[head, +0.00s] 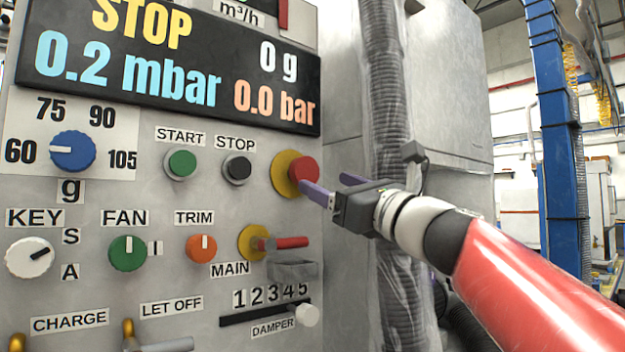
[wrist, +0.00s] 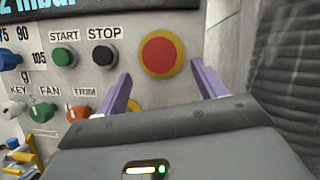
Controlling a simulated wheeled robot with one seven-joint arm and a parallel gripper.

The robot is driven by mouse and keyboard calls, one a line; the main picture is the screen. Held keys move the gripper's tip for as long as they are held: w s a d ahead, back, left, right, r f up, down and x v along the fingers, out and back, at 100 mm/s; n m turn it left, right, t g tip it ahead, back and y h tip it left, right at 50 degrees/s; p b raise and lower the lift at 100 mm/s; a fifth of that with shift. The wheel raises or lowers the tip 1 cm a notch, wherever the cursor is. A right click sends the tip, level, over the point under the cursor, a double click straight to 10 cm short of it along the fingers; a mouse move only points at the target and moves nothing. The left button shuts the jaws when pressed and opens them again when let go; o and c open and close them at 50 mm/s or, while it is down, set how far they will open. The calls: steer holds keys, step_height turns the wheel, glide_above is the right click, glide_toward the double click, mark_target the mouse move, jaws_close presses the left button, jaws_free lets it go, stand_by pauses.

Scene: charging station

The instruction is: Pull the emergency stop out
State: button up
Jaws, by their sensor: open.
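The emergency stop is a red mushroom button (head: 303,173) on a yellow round base (head: 283,172), at the right edge of the grey control panel. It also shows in the wrist view as a red disc (wrist: 160,55) with a yellow ring. My gripper (head: 328,188) is open and empty, with two purple fingers. In the wrist view the fingers (wrist: 161,80) are spread to the left and right below the button, which lies between their lines. The fingers appear close in front of the button; whether the left one touches it I cannot tell.
A green START button (head: 182,164) and a black STOP button (head: 238,168) sit left of the emergency stop. A red-handled MAIN switch (head: 285,243) sticks out below it. A damper slider knob (head: 306,315) is lower. A ribbed hose (head: 386,90) runs behind my gripper.

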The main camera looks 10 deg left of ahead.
mark_target(307, 168)
steer(key=p+x, duration=0.2)
steer(key=x, duration=0.5)
steer(key=shift+w+a+r+p, duration=0.15)
steer(key=shift+a+r+p, duration=0.15)
steer(key=shift+p, duration=0.1)
steer(key=c, duration=1.4)
steer(key=shift+o, duration=0.2)
steer(key=shift+s+d+b, duration=0.3)
steer(key=shift+s+d, duration=0.2)
steer(key=shift+d, duration=0.1)
steer(key=o, duration=1.4)
steer(key=shift+c, duration=0.2)
steer(key=shift+s+d, duration=0.1)
steer(key=shift+d, duration=0.05)
